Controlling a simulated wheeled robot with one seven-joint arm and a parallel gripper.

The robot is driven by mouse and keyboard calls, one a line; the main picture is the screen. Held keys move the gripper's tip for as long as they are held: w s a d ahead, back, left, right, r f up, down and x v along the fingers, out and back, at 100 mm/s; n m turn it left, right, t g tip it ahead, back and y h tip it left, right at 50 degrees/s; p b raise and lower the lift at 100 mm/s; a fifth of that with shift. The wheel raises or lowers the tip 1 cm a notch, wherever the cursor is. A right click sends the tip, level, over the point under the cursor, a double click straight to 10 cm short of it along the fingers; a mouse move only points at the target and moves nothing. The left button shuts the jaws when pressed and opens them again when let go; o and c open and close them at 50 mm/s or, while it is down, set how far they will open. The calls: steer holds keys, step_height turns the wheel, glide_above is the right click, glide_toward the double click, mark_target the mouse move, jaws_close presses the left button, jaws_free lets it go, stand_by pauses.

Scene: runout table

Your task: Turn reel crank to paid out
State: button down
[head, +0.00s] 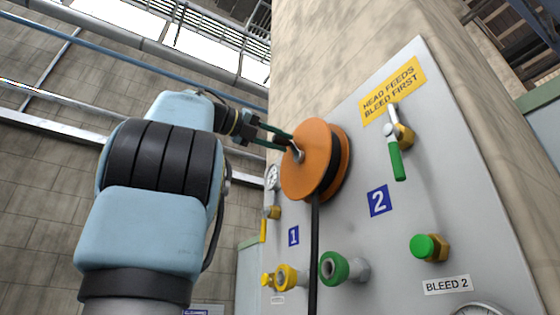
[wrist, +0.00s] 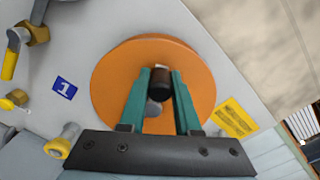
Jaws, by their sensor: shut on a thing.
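The orange reel (head: 309,160) is mounted on the grey panel, with a dark cable hanging straight down from it. It also fills the middle of the wrist view (wrist: 105,85). The reel crank (head: 298,153) is a small metal arm at the reel's face, and its dark handle (wrist: 161,82) shows in the wrist view. My gripper (head: 284,138) reaches in from the left; its green fingers are shut on the crank handle, one on each side, in the wrist view (wrist: 160,88). The fingers partly hide the crank arm.
A green-handled valve (head: 396,150) sticks out right of the reel. Below are a green coupling (head: 335,267), a yellow coupling (head: 286,277) and a green-capped fitting (head: 428,247).

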steer(key=shift+f, duration=0.2)
steer(key=c, duration=0.6)
jaws_free()
steer(key=shift+s+r, duration=0.1)
steer(key=v, duration=1)
steer(key=shift+s+a, duration=0.25)
steer(key=shift+c, duration=0.2)
